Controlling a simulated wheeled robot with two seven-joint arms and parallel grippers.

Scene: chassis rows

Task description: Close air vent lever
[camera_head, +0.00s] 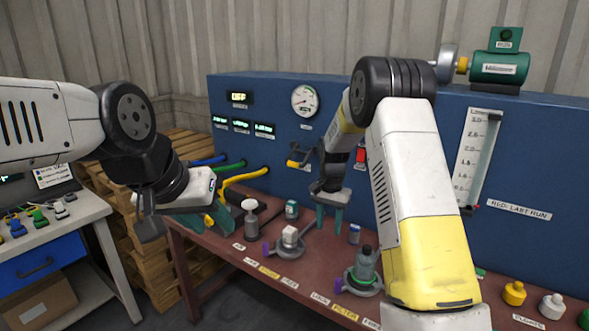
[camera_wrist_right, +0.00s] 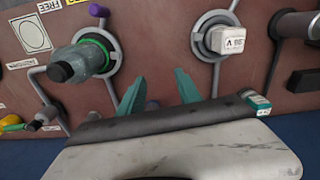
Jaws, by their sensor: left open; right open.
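A lever with a yellow-orange tip (camera_head: 297,164) sticks out to the left on the blue panel, beside my right wrist; no readable label confirms it as the air vent lever. Purple-tipped levers belong to the ring holders on the bench, one at the near holder (camera_head: 338,285) and one farther left (camera_head: 266,248). My right gripper (camera_head: 329,219) is open and empty, its teal fingers pointing down over the bench behind the ring holders. Its fingers also show apart in the right wrist view (camera_wrist_right: 158,94). My left gripper (camera_head: 215,217) is open over the bench's left end, partly hidden by its wrist.
A green-ringed bottle (camera_head: 365,263) and a white cube (camera_head: 290,236) sit in ring holders. Coloured hoses (camera_head: 245,175) leave the panel. My right forearm hides part of the panel and bench. A side table (camera_head: 92,208) stands left.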

